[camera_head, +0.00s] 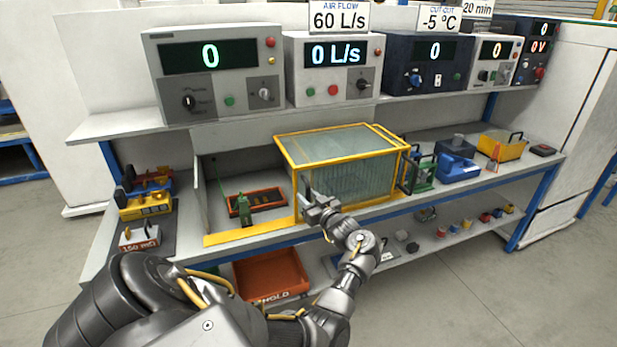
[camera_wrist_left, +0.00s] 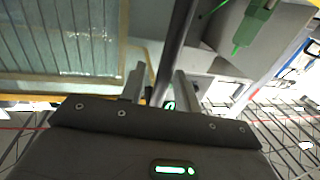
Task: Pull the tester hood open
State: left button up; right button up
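The tester hood (camera_head: 340,160), a clear box in a yellow frame, stands in the middle of the bench. It covers the right part of the grey tester bay. My left gripper (camera_head: 312,204) is at the hood's front left edge. In the left wrist view its two fingers (camera_wrist_left: 158,88) stand apart, with a dark bar (camera_wrist_left: 176,45) running between them. There is a gap beside the bar on the left finger's side; whether the other finger touches it I cannot tell. The hood's ribbed pane (camera_wrist_left: 60,40) fills the wrist view's upper left. My right gripper is not in view.
Left of the hood, the open bay holds a red-orange fixture (camera_head: 265,200) and a green clamp (camera_head: 244,210). Instruments (camera_head: 215,75) line the shelf above. A blue tool (camera_head: 458,167) and a yellow box (camera_head: 502,146) stand to the right. An orange bin (camera_head: 270,276) is below.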

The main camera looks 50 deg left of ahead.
pick_arm(q)
jog(key=s+d+b, duration=0.1)
jog(key=d+b, duration=0.1)
jog(key=d, duration=0.8)
jog(key=shift+s+d, duration=0.35)
jog(key=shift+s, duration=0.05)
